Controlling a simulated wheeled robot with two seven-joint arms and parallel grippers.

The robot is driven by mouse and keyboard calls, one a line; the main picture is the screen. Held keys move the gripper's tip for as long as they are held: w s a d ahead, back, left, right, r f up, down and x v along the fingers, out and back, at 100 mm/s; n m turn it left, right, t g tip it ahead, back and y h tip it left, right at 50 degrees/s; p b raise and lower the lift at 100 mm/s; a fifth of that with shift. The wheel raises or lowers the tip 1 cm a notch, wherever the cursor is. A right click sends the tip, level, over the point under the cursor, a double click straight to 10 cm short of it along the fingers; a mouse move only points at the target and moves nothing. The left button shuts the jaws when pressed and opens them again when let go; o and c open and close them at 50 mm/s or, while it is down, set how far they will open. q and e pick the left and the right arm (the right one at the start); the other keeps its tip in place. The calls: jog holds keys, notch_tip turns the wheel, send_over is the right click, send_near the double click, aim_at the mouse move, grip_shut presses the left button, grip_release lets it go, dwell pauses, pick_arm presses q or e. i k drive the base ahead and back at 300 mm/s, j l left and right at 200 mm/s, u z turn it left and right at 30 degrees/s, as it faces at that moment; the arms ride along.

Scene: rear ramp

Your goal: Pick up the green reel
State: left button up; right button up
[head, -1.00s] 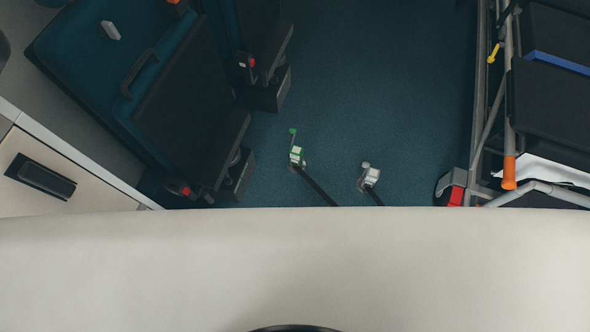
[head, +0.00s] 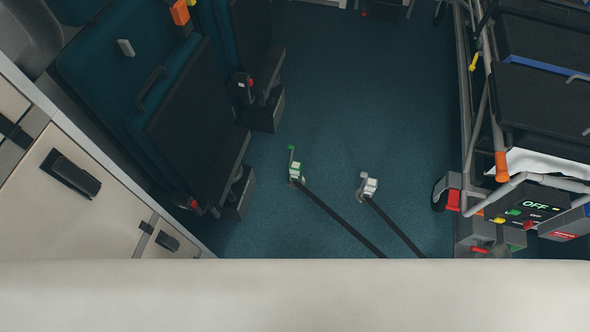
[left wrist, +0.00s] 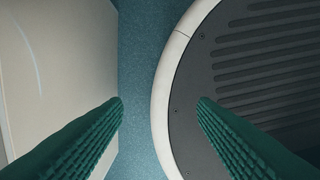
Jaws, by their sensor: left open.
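The green reel (head: 296,168) lies on the blue floor in the head view, with a green and white body, a green lever at its far end and a dark strap running toward the near right. A similar white-grey reel (head: 369,187) lies to its right with its own dark strap. My left gripper (left wrist: 160,102) shows in the left wrist view as two green ribbed fingers, wide apart with nothing between them. The reel is not in that wrist view. Neither gripper shows in the head view.
Folded dark seats (head: 190,120) stand along the left, beside a pale cabinet wall (head: 110,210). A wheeled stretcher (head: 545,110) with an OFF display box (head: 530,212) stands at right. A pale surface fills the head view's bottom.

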aim_at(296, 172)
jog(key=z, duration=1.65)
jog(key=k+z, duration=0.4)
jog(key=k+l+z, duration=0.2)
jog(key=z, duration=0.25)
jog(key=i+j+u, duration=0.1)
jog(key=i+j, duration=0.6)
jog(key=i+j+u, duration=0.1)
jog(key=i+j, duration=0.5)
jog(key=i, duration=0.1)
